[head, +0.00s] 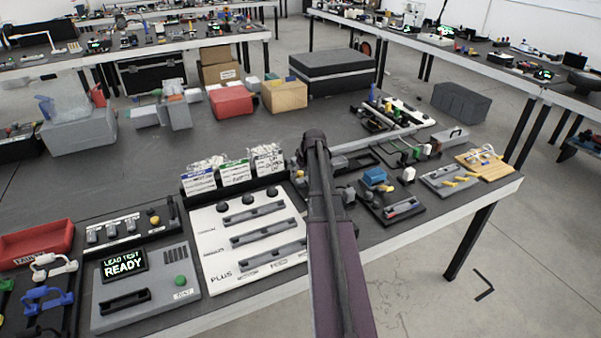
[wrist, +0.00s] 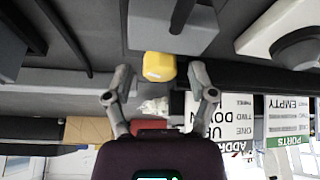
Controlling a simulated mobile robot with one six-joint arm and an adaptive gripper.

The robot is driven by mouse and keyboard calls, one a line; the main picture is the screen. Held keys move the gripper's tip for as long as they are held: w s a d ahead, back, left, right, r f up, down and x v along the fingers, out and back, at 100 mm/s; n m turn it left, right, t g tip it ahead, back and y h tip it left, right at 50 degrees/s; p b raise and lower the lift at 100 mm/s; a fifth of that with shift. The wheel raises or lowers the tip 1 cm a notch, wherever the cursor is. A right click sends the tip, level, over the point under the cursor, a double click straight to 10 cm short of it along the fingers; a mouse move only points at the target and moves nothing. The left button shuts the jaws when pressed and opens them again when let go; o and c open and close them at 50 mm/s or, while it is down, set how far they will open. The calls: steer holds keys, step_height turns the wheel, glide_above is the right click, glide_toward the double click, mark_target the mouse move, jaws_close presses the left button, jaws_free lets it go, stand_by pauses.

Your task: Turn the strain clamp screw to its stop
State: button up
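My gripper (wrist: 160,72) is open in the wrist view, with its two grey fingers apart. A yellow knob-like piece (wrist: 160,66) shows between the fingertips in the picture, next to a grey block (wrist: 172,28). I cannot tell whether the yellow piece lies between the fingers or beyond them; no contact shows. It may be the strain clamp's screw, but no label confirms this. In the head view my arm covers the gripper and the spot below it, so the clamp cannot be made out there.
A white panel (head: 222,232) with slots stands left of my arm, with labelled bins (head: 236,172) behind it. A grey tester (head: 148,290) reads "READY". Right of my arm are a blue block (head: 375,177) and small fixtures. Boxes (head: 232,100) stand farther back.

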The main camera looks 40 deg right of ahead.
jaws_close()
steer(key=shift+m, duration=0.4)
steer(key=m+h, duration=0.1)
steer(key=m, duration=0.2)
steer(key=shift+a, duration=0.15)
steer(key=shift+m+g+h, duration=0.3)
steer(key=shift+m+h, duration=0.25)
steer(key=shift+m, duration=0.8)
steer(key=shift+m+g+h, duration=0.3)
steer(key=shift+m+h, duration=0.25)
steer(key=shift+m, duration=0.8)
steer(key=shift+o, duration=1.1)
jaws_free()
